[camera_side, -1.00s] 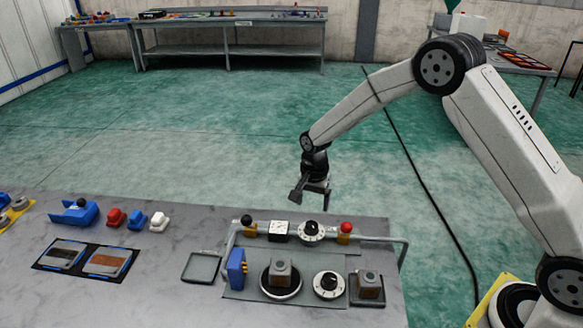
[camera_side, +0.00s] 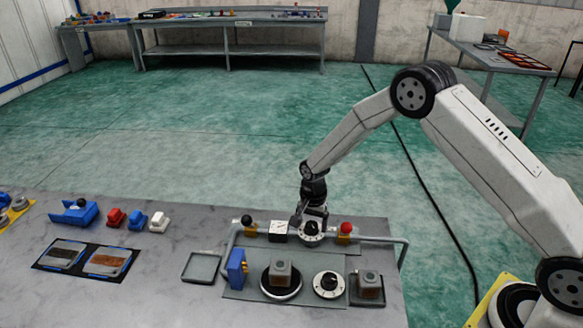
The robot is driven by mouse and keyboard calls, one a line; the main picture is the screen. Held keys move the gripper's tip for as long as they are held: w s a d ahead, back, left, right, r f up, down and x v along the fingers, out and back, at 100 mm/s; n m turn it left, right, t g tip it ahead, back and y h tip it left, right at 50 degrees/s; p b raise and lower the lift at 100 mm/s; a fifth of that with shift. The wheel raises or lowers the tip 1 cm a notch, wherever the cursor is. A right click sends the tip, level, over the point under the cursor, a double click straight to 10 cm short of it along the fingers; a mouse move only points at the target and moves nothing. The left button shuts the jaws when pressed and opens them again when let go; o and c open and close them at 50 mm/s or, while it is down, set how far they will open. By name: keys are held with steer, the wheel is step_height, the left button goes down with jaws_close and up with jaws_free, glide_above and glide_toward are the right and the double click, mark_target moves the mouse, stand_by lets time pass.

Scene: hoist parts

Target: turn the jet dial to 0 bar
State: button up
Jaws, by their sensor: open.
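A white dial with a black knob (camera_side: 311,237) sits on the grey pipe rail at the back of the panel. A second white dial with a dark knob (camera_side: 329,285) lies on the panel in front of it. I cannot read the marks on either, nor tell which is the jet dial. My gripper (camera_side: 311,222) points down at the rail dial, its open fingers at or just above the knob. Whether they touch it cannot be seen. The fingers partly hide the knob.
On the rail are a black ball knob (camera_side: 246,219), a white square gauge (camera_side: 279,231) and a red knob (camera_side: 346,228) close to my gripper.

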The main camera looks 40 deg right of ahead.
steer(key=shift+f, duration=0.1)
jaws_close()
steer(key=shift+n, duration=0.5)
steer(key=n, duration=1.1)
stand_by(0.3)
stand_by(0.4)
